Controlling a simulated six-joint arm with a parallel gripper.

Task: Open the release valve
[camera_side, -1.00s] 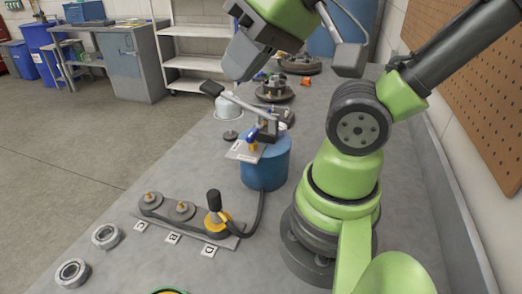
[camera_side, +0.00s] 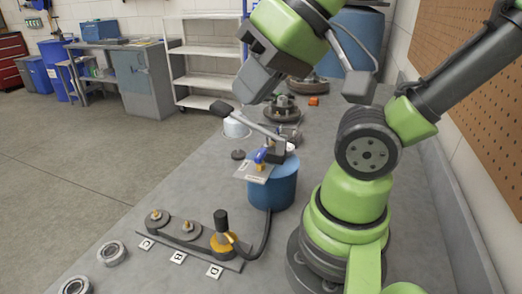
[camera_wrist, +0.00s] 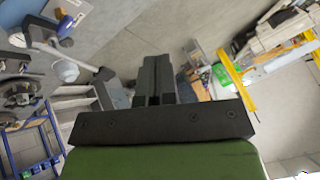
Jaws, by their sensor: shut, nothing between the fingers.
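The release valve, with a blue handle (camera_side: 264,155) and a brass-coloured body (camera_side: 260,167), sits by a pale labelled plate on top of a blue cylinder (camera_side: 272,188). A pump lever with a black grip (camera_side: 221,108) slopes up to the left above it. In the wrist view the blue handle (camera_wrist: 65,27) appears small at the upper left, and the black grip (camera_wrist: 104,74) left of my fingers. My gripper (camera_side: 251,91) is up in the air above the lever, apart from the valve. Its fingers (camera_wrist: 152,78) are closed together and empty in the wrist view.
A hose runs from the blue cylinder to a yellow jack (camera_side: 223,240) on a base strip with lettered tags. Round hub parts (camera_side: 282,108) lie farther back. The pegboard wall (camera_side: 474,75) bounds the right.

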